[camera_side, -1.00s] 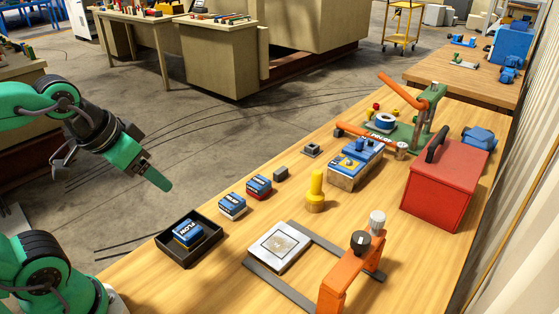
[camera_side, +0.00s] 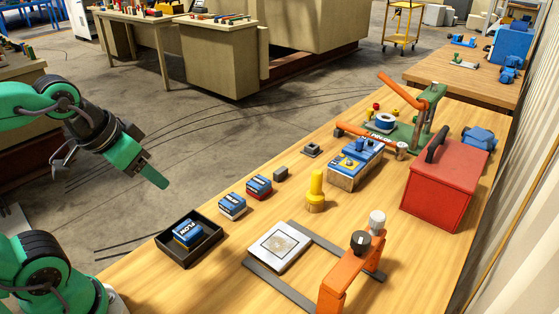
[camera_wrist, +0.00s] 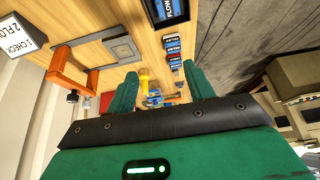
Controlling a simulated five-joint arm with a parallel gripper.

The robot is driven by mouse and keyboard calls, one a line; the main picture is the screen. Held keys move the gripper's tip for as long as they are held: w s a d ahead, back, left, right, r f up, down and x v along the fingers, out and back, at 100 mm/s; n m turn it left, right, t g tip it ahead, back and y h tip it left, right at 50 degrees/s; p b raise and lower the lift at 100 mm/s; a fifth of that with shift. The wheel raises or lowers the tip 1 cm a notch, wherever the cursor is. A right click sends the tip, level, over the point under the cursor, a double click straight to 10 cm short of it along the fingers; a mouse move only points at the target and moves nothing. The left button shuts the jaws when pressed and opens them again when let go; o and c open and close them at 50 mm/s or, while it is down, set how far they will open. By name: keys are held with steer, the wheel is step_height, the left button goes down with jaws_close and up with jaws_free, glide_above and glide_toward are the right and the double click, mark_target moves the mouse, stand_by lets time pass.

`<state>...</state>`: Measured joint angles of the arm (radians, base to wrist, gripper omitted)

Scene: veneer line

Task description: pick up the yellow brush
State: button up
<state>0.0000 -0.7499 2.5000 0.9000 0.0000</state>
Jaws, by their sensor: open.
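The yellow brush (camera_side: 316,192) stands upright on the wooden bench, handle up, near the middle of the side view. It also shows in the wrist view (camera_wrist: 144,80), small and farther off, between my two green fingers. My gripper (camera_side: 155,177) is at the left of the side view, in the air past the bench's left edge, well apart from the brush. In the wrist view my gripper (camera_wrist: 161,82) has its fingers spread with nothing held between them.
A black tray (camera_side: 163,243) with a blue box, two more small boxes (camera_side: 259,185) and a dark block lie left of the brush. An orange clamp frame (camera_side: 345,275) and plate (camera_side: 280,246) are in front. A red toolbox (camera_side: 447,185) stands right. A blue-topped block (camera_side: 345,178) sits behind.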

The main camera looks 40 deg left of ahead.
steer(key=w+d+r+n+g, duration=0.15)
steer(key=w+r, duration=0.35)
steer(key=w, duration=0.6)
steer(key=n+g, duration=0.2)
steer(key=g, duration=0.2)
glide_toward(318, 172)
step_height(318, 172, down, 6)
steer(key=shift+r, duration=0.2)
steer(key=shift+w+d+f+n, duration=0.1)
steer(key=shift+f+n, duration=0.15)
steer(key=shift+f, duration=0.05)
steer(key=shift+f, duration=0.1)
steer(key=shift+f, duration=1.2)
